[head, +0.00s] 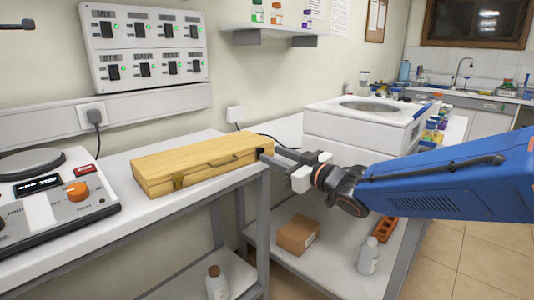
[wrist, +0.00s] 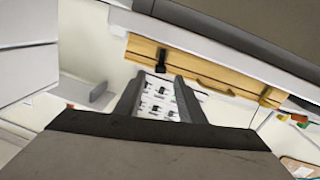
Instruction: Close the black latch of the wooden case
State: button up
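The yellow wooden case (head: 205,155) lies on the white bench with its lid looking down flat. Its front side also shows in the wrist view (wrist: 140,50). In the wrist view one black latch (wrist: 161,58) is just beyond and between my fingertips, and a second dark latch (wrist: 265,95) is farther right; a handle (wrist: 215,87) lies between them. In the head view the left latch (head: 178,181) is visible. My gripper (head: 268,155) is at the case's right front end; in the wrist view its fingers (wrist: 159,82) are apart and empty. I cannot tell whether the near latch is fastened.
A device with an orange knob (head: 78,191) stands left of the case. A white machine (head: 365,125) stands behind my arm on the right. A switch panel (head: 145,45) is on the wall. A cardboard box (head: 298,235) and bottles are on lower shelves. The bench front edge runs close to the case.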

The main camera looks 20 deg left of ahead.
aim_at(264, 150)
jog(key=shift+x, duration=1.9)
grip_shut()
jog(key=shift+w+m, duration=0.1)
jog(key=shift+m, duration=0.2)
jog(key=shift+w+d+m, duration=0.15)
jog(key=shift+w+m, duration=0.05)
jog(key=shift+m, duration=0.6)
grip_release()
